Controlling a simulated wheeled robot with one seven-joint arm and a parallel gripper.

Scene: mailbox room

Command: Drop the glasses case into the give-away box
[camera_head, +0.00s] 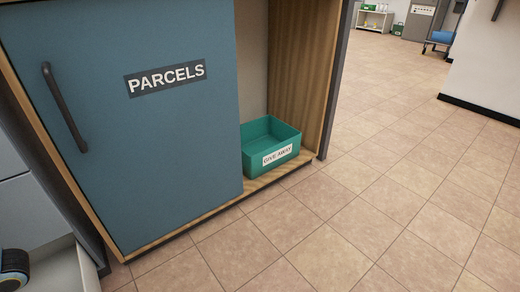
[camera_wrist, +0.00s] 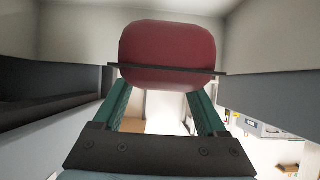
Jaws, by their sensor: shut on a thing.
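The give-away box (camera_head: 259,166) is an open teal box with a "GIVE AWAY" label, in the head view. It sits on the floor of a wooden cupboard, in the open right part, and the visible inside looks empty. My gripper (camera_wrist: 163,92) is shut on the dark red, rounded glasses case (camera_wrist: 167,52) in the wrist view.
A blue door (camera_head: 150,150) marked "PARCELS" with a dark handle (camera_head: 65,108) covers the cupboard's left part. The cupboard's right side panel (camera_head: 300,70) stands beside the box. The tiled floor (camera_head: 370,190) in front and to the right is clear. A white shelf (camera_head: 374,20) stands far back.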

